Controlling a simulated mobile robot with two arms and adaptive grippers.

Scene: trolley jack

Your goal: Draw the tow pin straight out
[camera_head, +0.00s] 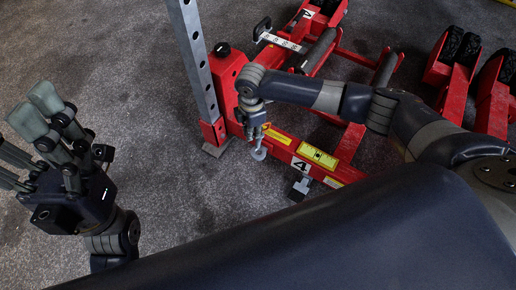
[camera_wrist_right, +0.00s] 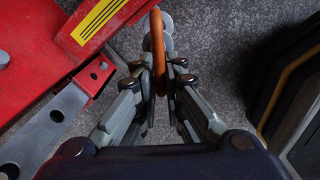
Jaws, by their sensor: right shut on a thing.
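My right gripper (camera_head: 257,138) reaches down beside the front end of the red trolley jack (camera_head: 285,150). In the right wrist view its fingers (camera_wrist_right: 161,68) are closed on an orange ring (camera_wrist_right: 158,40), which looks like the handle of the tow pin. A pale grey round piece (camera_wrist_right: 148,43) shows behind the ring. In the head view a small grey piece (camera_head: 259,153) hangs below the fingers. The pin's shaft is hidden, so I cannot tell how deep it sits. My left gripper (camera_head: 32,125) is open and empty over bare floor at the left.
A grey upright post with holes (camera_head: 193,60) stands close left of the right gripper. More red jack frames with black wheels (camera_head: 455,47) lie at the upper right. The grey floor (camera_head: 110,70) at left is clear.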

